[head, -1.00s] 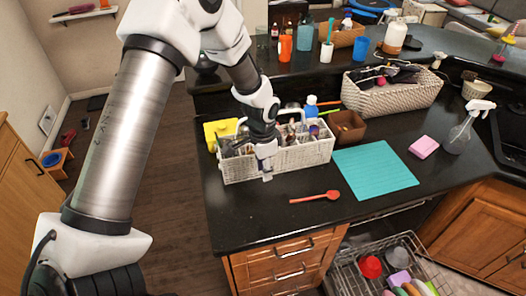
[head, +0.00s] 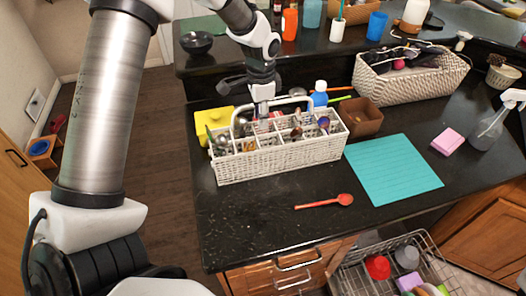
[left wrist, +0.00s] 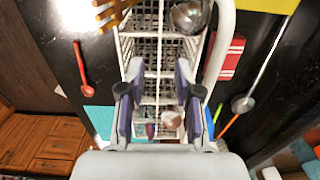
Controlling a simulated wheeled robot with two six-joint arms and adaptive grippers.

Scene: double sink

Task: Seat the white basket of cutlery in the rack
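The white wicker basket (head: 285,158) of cutlery, with several compartments and an arched white handle (head: 290,99), stands upright on the dark counter in the head view. My left gripper (head: 262,103) is over the basket, close to the handle. In the left wrist view its two fingers (left wrist: 158,112) are apart over the compartments (left wrist: 155,62), and the handle (left wrist: 220,45) passes beside the right finger. I cannot tell if they touch. The wire rack (head: 350,280) is pulled out below the counter, holding dishes. My right gripper is out of view.
A large wicker basket (head: 415,82) is behind.

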